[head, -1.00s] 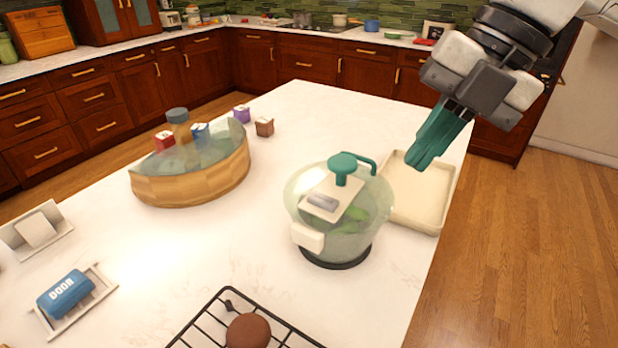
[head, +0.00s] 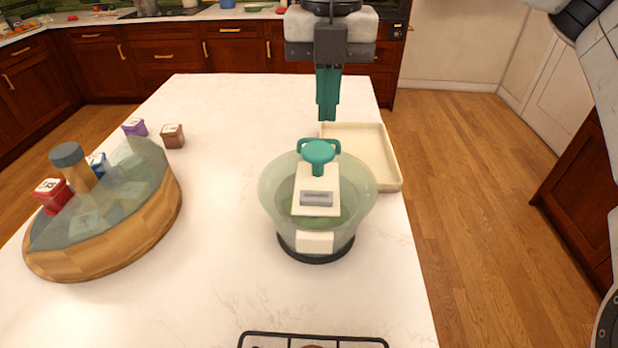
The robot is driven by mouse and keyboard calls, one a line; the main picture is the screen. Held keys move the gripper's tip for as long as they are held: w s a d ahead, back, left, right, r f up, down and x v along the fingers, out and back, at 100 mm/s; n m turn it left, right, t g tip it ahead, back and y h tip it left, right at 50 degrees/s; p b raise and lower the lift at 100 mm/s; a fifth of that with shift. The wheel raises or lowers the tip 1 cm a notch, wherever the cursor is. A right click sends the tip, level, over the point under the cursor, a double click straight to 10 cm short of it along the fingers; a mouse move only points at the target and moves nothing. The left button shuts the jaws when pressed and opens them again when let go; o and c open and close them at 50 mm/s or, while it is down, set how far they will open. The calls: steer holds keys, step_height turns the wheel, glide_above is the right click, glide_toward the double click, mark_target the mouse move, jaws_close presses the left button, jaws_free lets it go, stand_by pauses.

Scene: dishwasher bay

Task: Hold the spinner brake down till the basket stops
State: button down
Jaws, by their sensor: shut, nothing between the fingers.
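The salad spinner (head: 270,195) stands upright on the white counter. It has a clear bowl on a dark base ring, with something green inside. A teal knob and handle (head: 319,152) sit on top. A cream cover strip carries a grey rectangular button (head: 316,198), which may be the brake, and a cream block (head: 315,242) is on the front of the bowl. I cannot tell whether the basket is turning. My gripper (head: 327,117), with teal fingers, is shut and empty. It points down above and behind the knob, apart from it, near the tray's left edge.
A cream tray (head: 390,165) lies behind and right of the spinner. A black wire rack (head: 315,338) is at the front. The counter between is clear.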

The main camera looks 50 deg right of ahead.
mark_target(324, 196)
step_height(324, 196, down, 14)
steer(key=p, duration=0.2)
steer(key=shift+p, duration=0.35)
steer(key=shift+f, duration=0.1)
stand_by(0.4)
steer(key=f+b, duration=0.2)
steer(key=b, duration=0.1)
steer(key=shift+s, duration=0.1)
stand_by(1.4)
steer(key=shift+r, duration=0.1)
